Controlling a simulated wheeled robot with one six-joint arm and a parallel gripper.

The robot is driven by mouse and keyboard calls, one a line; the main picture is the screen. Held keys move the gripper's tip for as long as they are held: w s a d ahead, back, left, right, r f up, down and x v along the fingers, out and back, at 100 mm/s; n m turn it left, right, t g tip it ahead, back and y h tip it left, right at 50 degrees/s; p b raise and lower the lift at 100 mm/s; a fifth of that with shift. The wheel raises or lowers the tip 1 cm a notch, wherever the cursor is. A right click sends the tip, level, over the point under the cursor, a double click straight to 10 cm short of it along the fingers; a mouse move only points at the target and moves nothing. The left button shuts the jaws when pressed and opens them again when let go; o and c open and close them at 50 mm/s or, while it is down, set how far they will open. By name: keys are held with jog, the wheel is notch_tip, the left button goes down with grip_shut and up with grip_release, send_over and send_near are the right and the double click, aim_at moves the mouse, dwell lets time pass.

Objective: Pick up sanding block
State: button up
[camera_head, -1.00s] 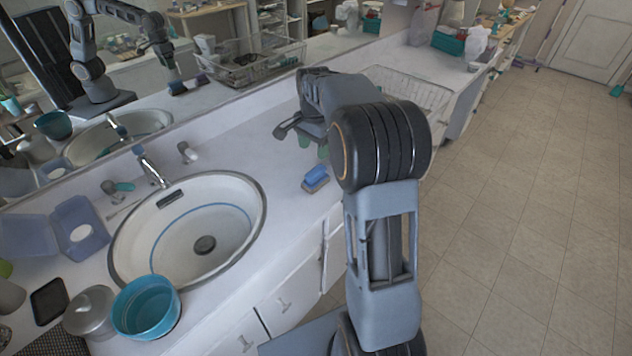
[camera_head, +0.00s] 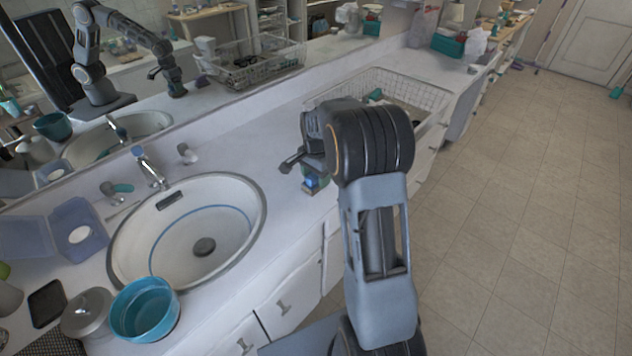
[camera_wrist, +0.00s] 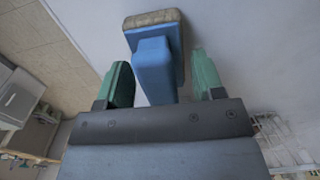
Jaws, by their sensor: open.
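The sanding block (camera_wrist: 155,62) has a blue grip on a tan, rough-looking base and lies on the white counter. In the head view the sanding block (camera_head: 312,183) shows only partly, right of the sink and close to the counter's front edge, with my gripper over it. In the wrist view my gripper (camera_wrist: 160,82) is open, with one green fingertip on each side of the blue grip and a gap on both sides. The tan base reaches beyond the fingertips. In the head view my gripper (camera_head: 314,176) is largely hidden behind my arm.
A white sink (camera_head: 190,240) with a faucet (camera_head: 150,170) is to the left. A wire basket (camera_head: 425,98) stands behind my arm on the counter. A teal bowl (camera_head: 145,308), a metal lidded pot (camera_head: 87,314) and a blue-purple container (camera_head: 80,232) are at lower left.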

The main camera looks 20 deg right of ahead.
jog(key=shift+c, duration=0.2)
jog(key=c, duration=0.7)
jog(key=shift+r, duration=0.55)
notch_tip(320, 180, up, 2)
jog(key=shift+r, duration=0.25)
jog(key=s+r, duration=0.3)
jog(key=s, duration=0.1)
jog(key=s+a+r, duration=0.1)
jog(key=s+r, duration=0.2)
jog(key=s, duration=0.2)
jog(key=s+a+r, duration=0.1)
jog(key=s+r, duration=0.2)
jog(key=s, duration=0.2)
jog(key=shift+r+b, duration=0.2)
jog(key=shift+b, duration=0.1)
